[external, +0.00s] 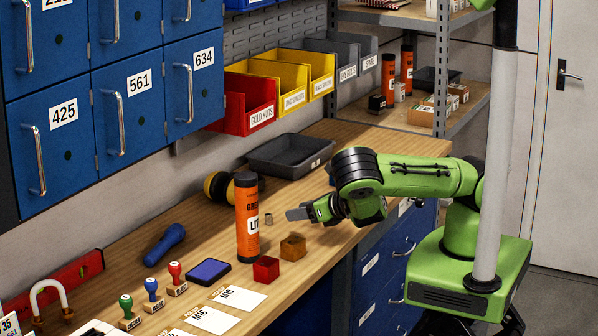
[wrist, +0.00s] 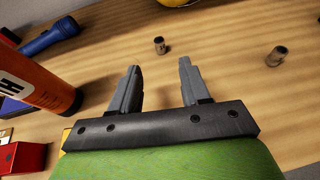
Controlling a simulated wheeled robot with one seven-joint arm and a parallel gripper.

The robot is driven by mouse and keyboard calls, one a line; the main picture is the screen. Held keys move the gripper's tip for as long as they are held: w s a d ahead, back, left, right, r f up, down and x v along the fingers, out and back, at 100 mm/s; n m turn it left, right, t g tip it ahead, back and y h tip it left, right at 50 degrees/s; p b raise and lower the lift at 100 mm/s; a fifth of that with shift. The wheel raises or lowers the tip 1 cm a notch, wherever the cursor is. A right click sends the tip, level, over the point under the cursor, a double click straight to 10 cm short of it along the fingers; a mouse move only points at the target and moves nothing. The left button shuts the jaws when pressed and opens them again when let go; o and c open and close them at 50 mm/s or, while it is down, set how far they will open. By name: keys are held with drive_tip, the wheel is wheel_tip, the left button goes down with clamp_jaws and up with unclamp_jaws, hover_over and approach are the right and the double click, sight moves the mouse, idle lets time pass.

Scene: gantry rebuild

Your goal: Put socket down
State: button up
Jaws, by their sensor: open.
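Two small metal sockets stand on the wooden bench in the wrist view. One socket (wrist: 159,45) is just beyond the gap between my fingertips, and the other socket (wrist: 277,56) is farther right. Neither is held. In the external view one small socket (external: 268,219) shows beside the orange tube; I cannot make out the other there. My gripper (external: 299,213) is low over the bench, right of the tube. Its two grey fingers (wrist: 160,78) are apart, with nothing between them.
An orange tube with black caps (external: 247,218) stands close left of my gripper. A red box (external: 266,270) and a brown box (external: 292,247) sit in front. A black tray (external: 290,155) and yellow-black earmuffs (external: 217,187) lie behind. Stamps, a flashlight (external: 164,245) and cards (external: 240,297) are left.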

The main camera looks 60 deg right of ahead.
drive_tip(key=shift+s+a+r, duration=0.1)
drive_tip(key=shift+s+r, duration=0.2)
drive_tip(key=shift+r, duration=0.15)
drive_tip(key=shift+d+r+m, duration=0.1)
drive_tip(key=shift+d+m, duration=0.2)
drive_tip(key=shift+m, duration=0.1)
drive_tip(key=d+m+g+h, duration=0.1)
drive_tip(key=d+m, duration=0.1)
drive_tip(key=m, duration=0.2)
drive_tip(key=s+d+r+m+g+h, duration=0.1)
drive_tip(key=d+m, duration=0.1)
drive_tip(key=m, duration=0.2)
drive_tip(key=s+d+r+m+g+h, duration=0.1)
drive_tip(key=d+m+h, duration=0.1)
drive_tip(key=d+m, duration=0.1)
drive_tip(key=shift+d+m, duration=0.1)
drive_tip(key=shift+m, duration=0.6)
drive_tip(key=s+a+r+m+g+y, duration=0.2)
drive_tip(key=s+r+m, duration=0.7)
drive_tip(key=s+m, duration=0.1)
drive_tip(key=s+a+r+m+g+y, duration=0.2)
drive_tip(key=s+r+m+y, duration=0.1)
drive_tip(key=s+r+m, duration=0.6)
drive_tip(key=s+m, duration=0.2)
drive_tip(key=s, duration=0.2)
drive_tip(key=shift+s+r+g+y, duration=0.25)
drive_tip(key=shift+g+y, duration=0.05)
drive_tip(key=shift+g, duration=0.1)
